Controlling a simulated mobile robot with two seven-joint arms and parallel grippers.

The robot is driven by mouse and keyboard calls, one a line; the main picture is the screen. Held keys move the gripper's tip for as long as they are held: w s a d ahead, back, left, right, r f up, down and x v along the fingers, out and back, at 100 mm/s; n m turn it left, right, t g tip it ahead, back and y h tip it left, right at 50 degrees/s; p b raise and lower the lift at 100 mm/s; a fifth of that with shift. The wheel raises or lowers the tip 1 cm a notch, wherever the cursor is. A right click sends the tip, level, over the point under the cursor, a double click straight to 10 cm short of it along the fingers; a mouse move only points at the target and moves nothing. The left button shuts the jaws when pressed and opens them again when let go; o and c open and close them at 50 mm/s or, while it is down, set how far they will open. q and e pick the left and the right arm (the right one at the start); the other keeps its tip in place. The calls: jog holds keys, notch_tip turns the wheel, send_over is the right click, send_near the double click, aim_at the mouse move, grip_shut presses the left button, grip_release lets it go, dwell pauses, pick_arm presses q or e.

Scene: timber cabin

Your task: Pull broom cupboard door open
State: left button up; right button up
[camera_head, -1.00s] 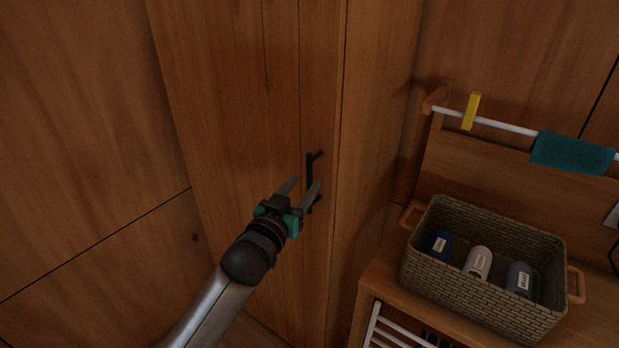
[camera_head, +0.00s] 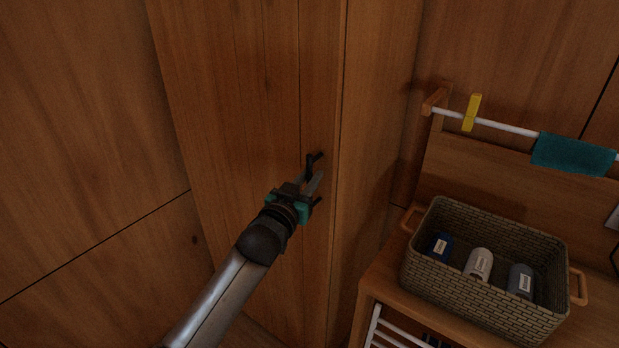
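The broom cupboard door (camera_head: 245,90) is a tall wooden panel in the middle of the head view, and it looks closed. Its dark bar handle (camera_head: 316,157) stands upright near the door's right edge. My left gripper (camera_head: 314,178) is at the handle with its fingers apart, one on each side of the bar as far as I can see. The fingers hide most of the bar, and I cannot tell whether they touch it. My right gripper is out of view.
To the right, a wooden bench (camera_head: 382,285) bears a woven basket (camera_head: 480,297) with several labelled bottles. Above it, a white rail (camera_head: 505,127) carries a yellow peg (camera_head: 471,112) and a teal cloth (camera_head: 573,154). A wooden wall (camera_head: 80,130) is at left.

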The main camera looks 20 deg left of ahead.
pick_arm(q)
grip_shut()
dwell(1.0)
